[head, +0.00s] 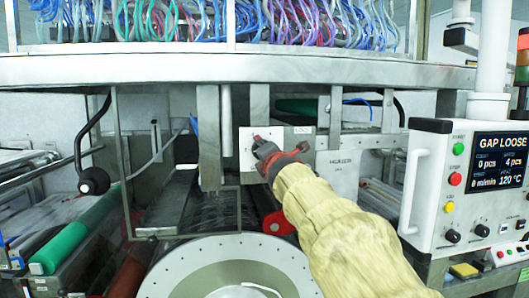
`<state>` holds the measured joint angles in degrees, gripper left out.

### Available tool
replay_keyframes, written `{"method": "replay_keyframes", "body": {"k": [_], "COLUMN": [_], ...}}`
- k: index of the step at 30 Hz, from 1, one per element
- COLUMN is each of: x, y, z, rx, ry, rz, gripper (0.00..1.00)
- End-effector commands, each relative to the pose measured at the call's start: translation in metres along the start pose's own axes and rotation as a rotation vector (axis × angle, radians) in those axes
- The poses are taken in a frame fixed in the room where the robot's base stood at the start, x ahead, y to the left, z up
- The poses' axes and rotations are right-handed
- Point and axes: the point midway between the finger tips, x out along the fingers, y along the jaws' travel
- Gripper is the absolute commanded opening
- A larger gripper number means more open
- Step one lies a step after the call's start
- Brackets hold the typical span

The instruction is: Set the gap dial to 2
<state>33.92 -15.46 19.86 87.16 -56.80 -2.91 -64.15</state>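My gripper (265,151), dark with red parts, is at the end of my sleeved arm, in front of a light metal plate (246,139) on the machine's crossbar. It covers much of the plate, and no dial face or numbers can be read there. I cannot tell whether the fingers touch anything or how far apart they are. A small label reading "LOCK" (303,130) is just right of the plate. The control panel (420,190) at the right has a screen (498,160) reading "GAP LOOSE", with 0 pcs, 4 pcs, 0 m/min and 120 °C.
A green roller (62,246) lies at the left.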

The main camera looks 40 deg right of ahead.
Motion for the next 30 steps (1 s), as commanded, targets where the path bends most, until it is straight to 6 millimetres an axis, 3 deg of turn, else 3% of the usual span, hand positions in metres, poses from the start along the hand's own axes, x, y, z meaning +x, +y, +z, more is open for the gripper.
{"method": "replay_keyframes", "body": {"k": [7, 19, 23, 30], "x": [0.000, -0.005, -0.022, -0.072], "y": [0.000, 0.000, 0.001, 0.001], "z": [0.000, 0.000, 0.001, 0.001], "rx": [0.001, 0.001, 0.000, 0.000], "ry": [0.000, 0.000, -0.002, -0.001], "rz": [0.000, -0.001, 0.001, 0.001], "gripper": [0.68, 0.68, 0.68, 0.68]}}
